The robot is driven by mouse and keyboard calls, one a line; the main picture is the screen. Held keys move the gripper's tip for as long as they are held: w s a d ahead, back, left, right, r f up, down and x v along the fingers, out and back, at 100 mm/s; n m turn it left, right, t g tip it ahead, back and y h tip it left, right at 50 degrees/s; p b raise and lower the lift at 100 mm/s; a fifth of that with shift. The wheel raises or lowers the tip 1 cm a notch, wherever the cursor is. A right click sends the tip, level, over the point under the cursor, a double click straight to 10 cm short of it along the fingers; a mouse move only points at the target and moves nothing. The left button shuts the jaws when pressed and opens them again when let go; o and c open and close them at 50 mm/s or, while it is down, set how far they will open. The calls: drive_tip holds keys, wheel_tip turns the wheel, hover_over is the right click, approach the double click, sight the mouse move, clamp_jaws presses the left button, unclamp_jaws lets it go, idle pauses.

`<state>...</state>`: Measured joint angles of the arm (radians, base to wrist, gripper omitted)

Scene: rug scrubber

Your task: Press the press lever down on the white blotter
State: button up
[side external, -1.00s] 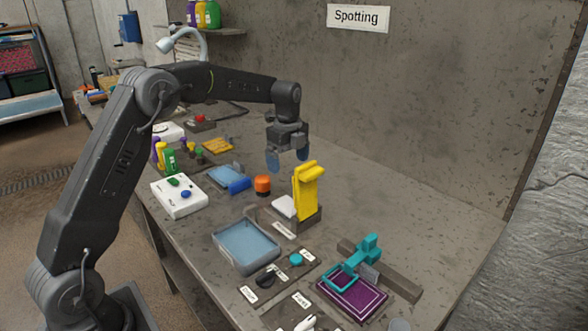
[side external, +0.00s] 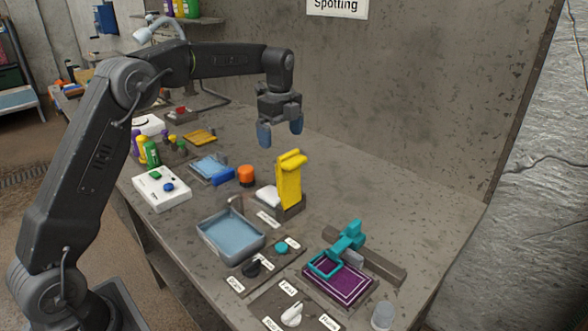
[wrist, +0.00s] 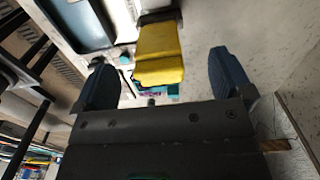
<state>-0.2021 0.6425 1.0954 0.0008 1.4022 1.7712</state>
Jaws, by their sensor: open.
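The yellow press lever (side external: 289,182) stands upright on a dark base, with a broad top.
A blue tray (side external: 230,236) and an orange knob (side external: 246,175) are left of the lever. A teal frame (side external: 326,264) over a purple mat (side external: 340,285) stands in front. A white button box (side external: 162,188) is further left. The wall is behind; the bench right of the lever is clear.

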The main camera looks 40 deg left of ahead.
sight(296, 160)
drive_tip(key=d+r, duration=0.6)
drive_tip(key=r, duration=0.3)
drive_tip(key=f, duration=0.9)
drive_tip(key=s+f, duration=0.1)
drive_tip(key=f, duration=0.3)
drive_tip(key=shift+f, duration=0.15)
drive_tip(key=shift+c, duration=0.3)
drive_tip(key=c, duration=1.2)
